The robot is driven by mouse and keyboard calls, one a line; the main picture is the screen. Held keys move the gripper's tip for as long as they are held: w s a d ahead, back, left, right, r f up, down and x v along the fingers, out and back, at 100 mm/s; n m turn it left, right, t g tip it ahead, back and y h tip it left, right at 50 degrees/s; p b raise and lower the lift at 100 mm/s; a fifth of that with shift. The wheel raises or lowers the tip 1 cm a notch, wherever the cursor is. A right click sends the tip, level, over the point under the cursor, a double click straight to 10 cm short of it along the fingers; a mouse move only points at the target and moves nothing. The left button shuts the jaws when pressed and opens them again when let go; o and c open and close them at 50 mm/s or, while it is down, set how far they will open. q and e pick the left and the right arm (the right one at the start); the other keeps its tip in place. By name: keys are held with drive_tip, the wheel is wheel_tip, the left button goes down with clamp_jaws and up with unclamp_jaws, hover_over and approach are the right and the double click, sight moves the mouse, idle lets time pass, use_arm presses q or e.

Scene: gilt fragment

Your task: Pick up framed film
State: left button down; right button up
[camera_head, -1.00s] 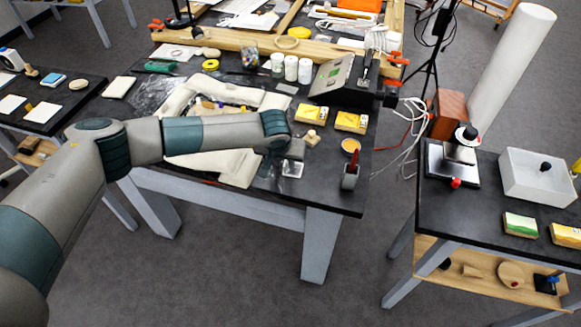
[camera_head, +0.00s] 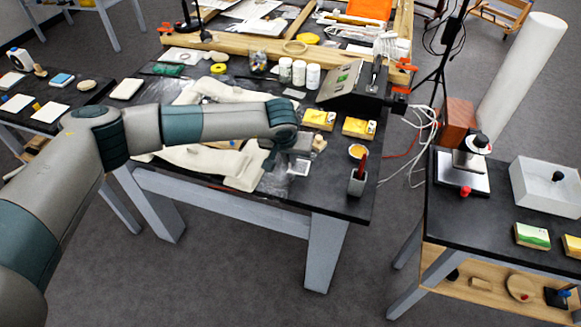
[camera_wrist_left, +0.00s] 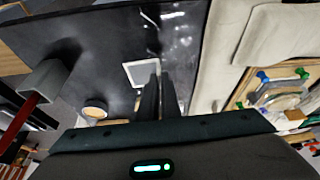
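The framed film (camera_head: 301,167) is a small pale-rimmed square near the front edge of the black worktable. My right gripper is not in view.
A grey cup with a red tool (camera_head: 357,184) and a round amber dish (camera_head: 357,151) stand to the right. Pale padded cushions (camera_head: 243,172) lie to the left. Yellow boxes (camera_head: 319,119) and a grey sloped device (camera_head: 346,86) stand behind.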

use_arm(q)
drive_tip(key=d+r+b, duration=0.5)
drive_tip(key=d+r, duration=0.2)
drive_tip(key=d, duration=0.4)
drive_tip(key=shift+s+d+r+b, duration=0.2)
drive_tip(key=shift+d+r+b, duration=0.15)
drive_tip(key=shift+b, duration=0.05)
drive_tip(key=s+a+n, duration=0.1)
drive_tip(key=s+a, duration=0.3)
drive_tip(key=a, duration=0.6)
drive_tip(key=s+a+r+n, duration=0.1)
drive_tip(key=s+a, duration=0.3)
drive_tip(key=a, duration=0.7)
drive_tip(key=s+a+r+y, duration=0.1)
drive_tip(key=s+a, duration=0.3)
drive_tip(key=a, duration=0.7)
drive_tip(key=shift+s+r+n, duration=0.25)
drive_tip(key=shift+s+n, duration=0.1)
drive_tip(key=shift+n, duration=0.05)
